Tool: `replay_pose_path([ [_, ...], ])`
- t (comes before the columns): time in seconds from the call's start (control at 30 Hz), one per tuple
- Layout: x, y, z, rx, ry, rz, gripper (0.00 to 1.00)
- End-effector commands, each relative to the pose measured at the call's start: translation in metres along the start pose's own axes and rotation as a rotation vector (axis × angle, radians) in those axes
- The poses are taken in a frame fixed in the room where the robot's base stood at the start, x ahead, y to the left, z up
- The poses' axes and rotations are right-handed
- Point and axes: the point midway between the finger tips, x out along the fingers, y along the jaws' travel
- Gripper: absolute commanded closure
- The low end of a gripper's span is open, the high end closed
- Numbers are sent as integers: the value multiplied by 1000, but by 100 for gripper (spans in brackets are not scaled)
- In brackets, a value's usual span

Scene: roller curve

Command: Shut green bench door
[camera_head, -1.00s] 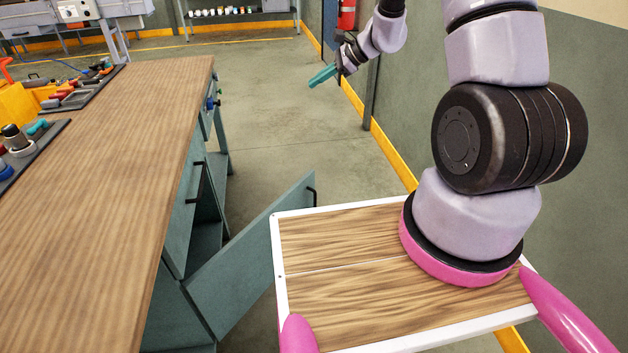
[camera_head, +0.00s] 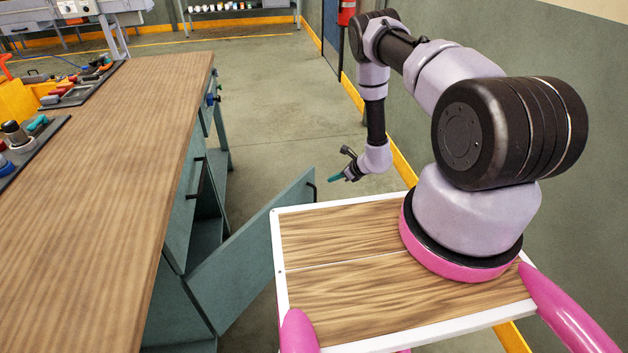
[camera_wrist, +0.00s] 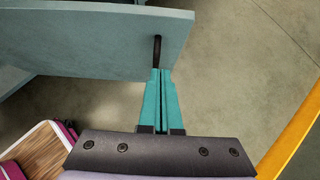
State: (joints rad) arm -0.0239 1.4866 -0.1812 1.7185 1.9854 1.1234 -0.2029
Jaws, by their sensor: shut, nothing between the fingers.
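The green bench door (camera_head: 254,252) stands open, swung out from the bench's grey-green cabinet, with a black handle (camera_head: 310,192) near its free edge. In the wrist view the door (camera_wrist: 110,42) crosses the top left and its dark handle (camera_wrist: 157,50) shows just beyond the fingertips. My gripper (camera_head: 333,178) is to the right of the door's free edge, close to the handle. Its teal fingers (camera_wrist: 162,74) are together, with nothing between them. I cannot tell whether the fingertips touch the handle.
The wooden bench top (camera_head: 110,180) fills the left, with tool trays (camera_head: 80,88) on it. A drawer with a black handle (camera_head: 195,179) is above the door's opening. The floor (camera_head: 265,110) beyond is clear. A green wall (camera_head: 590,200) is on the right.

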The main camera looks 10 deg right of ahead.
Motion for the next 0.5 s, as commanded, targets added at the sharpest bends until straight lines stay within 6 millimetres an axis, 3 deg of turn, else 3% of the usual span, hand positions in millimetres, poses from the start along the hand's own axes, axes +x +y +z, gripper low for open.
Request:
replay_pose_path([
  [0.3,70,2,0,-3,-1,3,100],
  [0.5,92,0,20,-3,-3,1,100],
])
